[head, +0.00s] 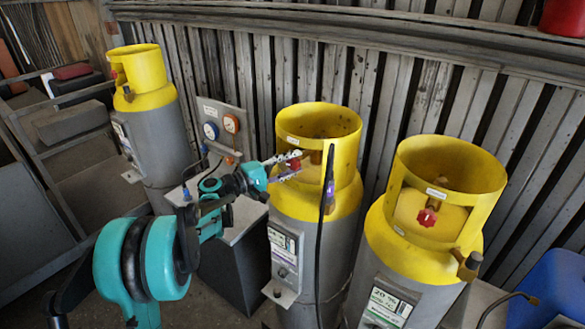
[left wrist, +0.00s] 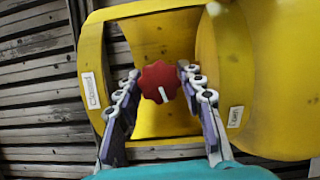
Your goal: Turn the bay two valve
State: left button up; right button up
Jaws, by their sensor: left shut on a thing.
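The middle grey and yellow cylinder (head: 322,195) has a red valve knob (head: 294,164) inside its open yellow collar (head: 335,118). In the left wrist view, the red valve knob (left wrist: 159,82) has a lobed rim and a white mark below its centre. My left gripper (head: 285,166) reaches in through the collar opening from the left. In the left wrist view, the fingers of my left gripper (left wrist: 158,76) are closed on opposite sides of the knob. My right gripper is not in view.
A right cylinder (head: 400,262) has its own red knob (head: 427,217); a left cylinder (head: 155,135) stands farther back. A gauge panel (head: 222,130) is between the left and middle cylinders. A black hose (head: 321,235) hangs before the middle cylinder. A blue container (head: 553,290) is at lower right.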

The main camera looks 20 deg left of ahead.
pick_arm(q)
jog(key=shift+n, duration=0.3)
jog(key=o, duration=1.2)
jog(key=shift+a, duration=0.1)
jog(key=v, duration=1.2)
jog(key=shift+f, duration=0.15)
